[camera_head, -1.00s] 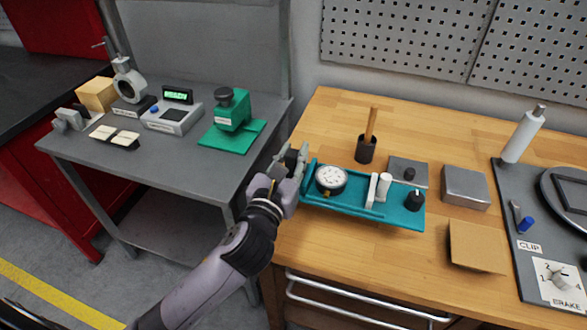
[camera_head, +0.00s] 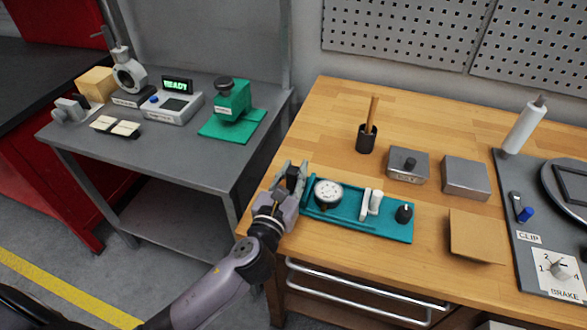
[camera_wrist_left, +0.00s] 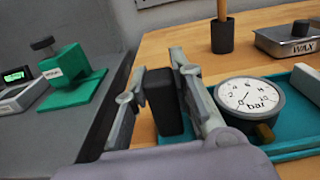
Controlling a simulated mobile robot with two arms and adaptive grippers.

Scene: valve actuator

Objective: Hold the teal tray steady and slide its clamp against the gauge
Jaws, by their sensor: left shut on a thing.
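The teal tray (camera_head: 349,206) lies near the front edge of the wooden bench. The round white-faced gauge (camera_head: 328,193) sits at its left end and also shows in the wrist view (camera_wrist_left: 249,98). The white clamp (camera_head: 374,202) stands upright right of the gauge, with a gap of bare tray between them. A black knob (camera_head: 404,214) is at the tray's right end. My right gripper is not in view.
A tin marked WAX (camera_head: 407,166), a plain metal box (camera_head: 466,177) and a cup with a stick (camera_head: 366,139) stand behind the tray. A brown pad (camera_head: 477,236) lies to its right. A grey side table (camera_head: 190,160) adjoins at left.

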